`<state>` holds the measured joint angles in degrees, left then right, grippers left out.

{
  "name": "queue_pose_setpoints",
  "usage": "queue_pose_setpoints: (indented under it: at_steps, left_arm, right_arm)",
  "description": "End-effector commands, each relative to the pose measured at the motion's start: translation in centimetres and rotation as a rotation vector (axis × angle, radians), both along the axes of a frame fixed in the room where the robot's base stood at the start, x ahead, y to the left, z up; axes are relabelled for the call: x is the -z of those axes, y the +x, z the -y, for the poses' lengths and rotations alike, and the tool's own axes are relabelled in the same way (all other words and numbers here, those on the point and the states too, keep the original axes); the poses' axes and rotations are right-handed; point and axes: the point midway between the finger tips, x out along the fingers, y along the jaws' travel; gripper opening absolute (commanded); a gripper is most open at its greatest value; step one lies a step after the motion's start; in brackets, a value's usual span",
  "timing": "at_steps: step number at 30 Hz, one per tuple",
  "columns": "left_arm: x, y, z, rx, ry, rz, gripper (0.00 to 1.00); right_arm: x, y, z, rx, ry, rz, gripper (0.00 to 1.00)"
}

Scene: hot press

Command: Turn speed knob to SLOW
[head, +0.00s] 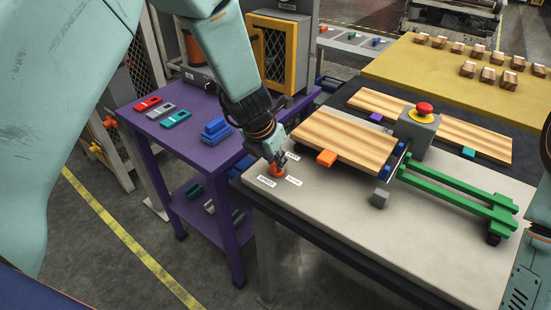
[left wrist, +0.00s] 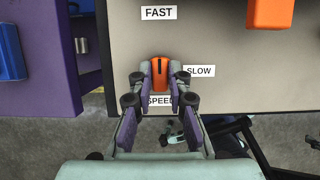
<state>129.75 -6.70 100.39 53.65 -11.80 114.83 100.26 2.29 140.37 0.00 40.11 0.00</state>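The orange speed knob (left wrist: 160,73) sits on the pale tabletop near its edge. Its dark pointer line runs toward the FAST label (left wrist: 158,13) in the left wrist view. The SLOW label (left wrist: 199,71) is right of the knob, and the SPEED label (left wrist: 160,101) is below, partly hidden by the fingers. My left gripper (left wrist: 160,78) has one finger on each side of the knob and appears closed against it. In the head view the left gripper (head: 275,167) points down over the knob (head: 277,172). Only part of my right arm shows at the right edge; its gripper is not visible.
An orange block (head: 326,158) lies near the wooden board (head: 345,140), right of the knob. A red emergency button (head: 424,108) and green rails (head: 450,187) are farther right. A purple table (head: 190,145) with coloured parts stands left. The tabletop's front is mostly clear.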

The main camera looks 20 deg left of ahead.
Motion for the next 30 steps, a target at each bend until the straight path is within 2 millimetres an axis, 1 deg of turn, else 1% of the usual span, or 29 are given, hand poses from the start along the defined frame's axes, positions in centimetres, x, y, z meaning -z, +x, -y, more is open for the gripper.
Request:
queue_pose_setpoints:
  at_steps: [1, 4, 17, 23, 30]
  left_arm:
    - [0.0, 0.0, 0.0, 0.001, -0.001, -0.002, 0.08]
    - [0.0, 0.0, 0.0, 0.001, -0.001, -0.002, 0.0]
    - [0.0, -0.1, 0.0, 0.029, -0.002, -0.003, 0.0]
    - [0.0, 0.0, -0.1, 0.129, -0.004, -0.004, 0.0]
    - [-0.1, 0.0, -0.2, 0.336, -0.004, -0.005, 0.0]
  right_arm:
    - [0.0, 0.0, 0.0, 0.0, 0.0, 0.0, 0.4]
    - [0.0, 0.0, 0.0, 0.0, 0.0, 0.0, 0.4]
    - [-0.1, 0.0, 0.0, 0.0, 0.0, 0.0, 0.4]
    - [-0.4, 0.0, 0.0, 0.0, 0.0, 0.0, 0.4]
    - [-1.5, 0.0, 0.0, 0.0, 0.0, 0.0, 0.4]
